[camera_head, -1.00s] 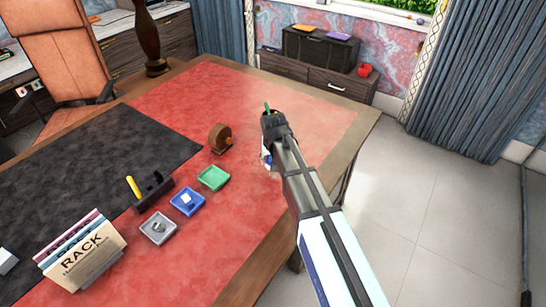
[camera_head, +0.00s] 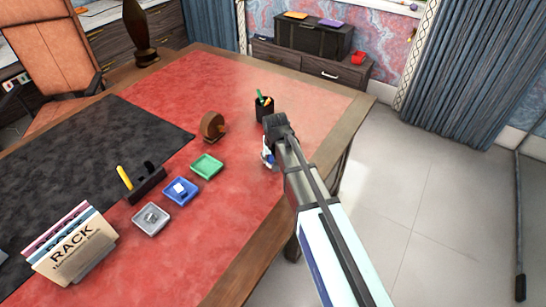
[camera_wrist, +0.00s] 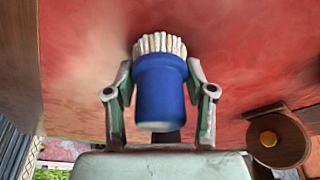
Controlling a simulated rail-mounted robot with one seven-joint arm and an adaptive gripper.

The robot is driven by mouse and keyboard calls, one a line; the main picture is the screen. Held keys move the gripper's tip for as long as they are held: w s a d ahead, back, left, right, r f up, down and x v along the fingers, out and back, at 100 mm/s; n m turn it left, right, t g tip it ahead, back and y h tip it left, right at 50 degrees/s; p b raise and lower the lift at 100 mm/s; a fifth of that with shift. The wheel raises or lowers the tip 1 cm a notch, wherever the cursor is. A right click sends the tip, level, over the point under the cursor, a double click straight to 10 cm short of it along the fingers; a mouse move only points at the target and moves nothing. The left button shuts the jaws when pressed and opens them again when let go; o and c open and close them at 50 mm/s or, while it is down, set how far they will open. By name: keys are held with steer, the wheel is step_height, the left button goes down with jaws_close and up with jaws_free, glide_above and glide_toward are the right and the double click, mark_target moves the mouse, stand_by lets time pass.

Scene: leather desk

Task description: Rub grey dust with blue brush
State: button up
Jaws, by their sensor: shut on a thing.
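My gripper (camera_wrist: 160,95) is shut on the blue brush (camera_wrist: 160,88), one finger on each side of its blue body. The brush's pale bristles point away from the wrist, toward the red desk top (camera_wrist: 240,60). I cannot tell if they touch it. A dull, darker smudge lies on the red around the bristle end, perhaps the grey dust; its edges are unclear. In the head view my gripper (camera_head: 268,152) is low over the right part of the desk, and my arm hides most of the brush.
A round brown wooden object (camera_head: 213,126) and a green tray (camera_head: 206,166) are to the left. The desk's wooden edge (camera_head: 257,250) runs close on the right. Red surface behind the cup is clear.

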steer(key=shift+w+a, duration=0.35)
steer(key=shift+a, duration=0.25)
steer(key=shift+w+a, duration=0.35)
steer(key=shift+a, duration=0.2)
steer(key=shift+w+a+r, duration=0.15)
steer(key=shift+a, duration=0.1)
step_height(320, 180, up, 3)
steer(key=shift+d+r+p, duration=0.1)
steer(key=shift+p, duration=0.85)
steer(key=shift+r+p, duration=1.25)
steer(key=shift+r, duration=1.05)
